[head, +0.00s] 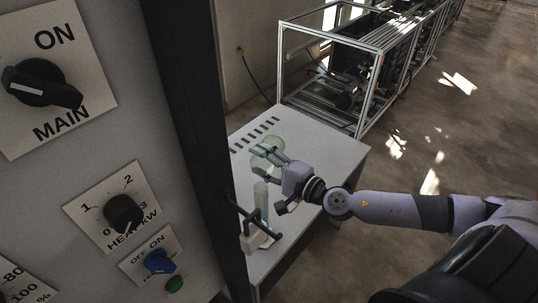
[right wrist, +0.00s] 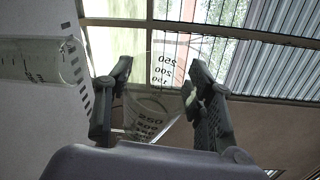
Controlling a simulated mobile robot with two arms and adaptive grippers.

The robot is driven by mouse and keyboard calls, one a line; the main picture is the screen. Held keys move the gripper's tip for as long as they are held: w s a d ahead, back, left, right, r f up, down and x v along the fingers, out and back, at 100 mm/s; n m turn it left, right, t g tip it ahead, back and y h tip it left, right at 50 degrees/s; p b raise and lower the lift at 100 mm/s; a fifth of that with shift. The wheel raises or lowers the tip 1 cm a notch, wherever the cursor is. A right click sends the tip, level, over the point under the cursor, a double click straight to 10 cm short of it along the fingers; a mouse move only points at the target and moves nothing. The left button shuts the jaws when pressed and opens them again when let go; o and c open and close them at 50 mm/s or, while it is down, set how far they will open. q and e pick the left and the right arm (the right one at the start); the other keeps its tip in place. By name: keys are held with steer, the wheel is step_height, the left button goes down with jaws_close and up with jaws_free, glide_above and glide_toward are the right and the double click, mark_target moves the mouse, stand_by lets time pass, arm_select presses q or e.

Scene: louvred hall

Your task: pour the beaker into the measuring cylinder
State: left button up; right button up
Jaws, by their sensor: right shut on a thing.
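The clear glass beaker (head: 270,143) is between the fingers of my right gripper (head: 262,162), which is shut on it above the table. In the right wrist view the beaker (right wrist: 152,112) shows dark graduation numbers between the fingers. Its axis there lies across that of the measuring cylinder, so it looks strongly tilted. The measuring cylinder (head: 261,196) stands upright on the table, just nearer than the gripper; its open end also shows at the left of the right wrist view (right wrist: 38,62). I cannot tell whether liquid is leaving the beaker. My left gripper is out of view.
The pale table (head: 335,152) has dark slots at its far left. A cabinet with knobs (head: 122,214) fills the left side, and its dark post (head: 200,130) hides part of the table. A metal frame rack (head: 345,75) stands behind. The table's right part is clear.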

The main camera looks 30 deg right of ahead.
mark_target(273, 141)
steer(key=shift+w+p, duration=0.1)
steer(key=shift+p, duration=0.25)
steer(key=m+p, duration=0.1)
steer(key=m+g+p, duration=0.1)
steer(key=d+m+g+p, duration=0.1)
steer(key=m, duration=0.1)
steer(key=shift+w+f, duration=0.35)
steer(key=shift+w+f+m+g+y, duration=0.1)
steer(key=shift+f+m+g+y, duration=0.2)
steer(key=shift+f+m, duration=0.2)
steer(key=shift+d+p, duration=0.1)
steer(key=shift+p, duration=0.2)
steer(key=w+d+r+m+p, duration=0.1)
steer(key=w+d+r+m+g+p, duration=0.1)
steer(key=shift+w+d+r+y+p, duration=0.25)
steer(key=shift+d+r+y+p, duration=0.05)
steer(key=shift+d+r+p, duration=0.1)
steer(key=shift+w+d+r+m+g, duration=0.1)
steer(key=shift+w+d+m+g, duration=0.35)
steer(key=shift+m, duration=0.25)
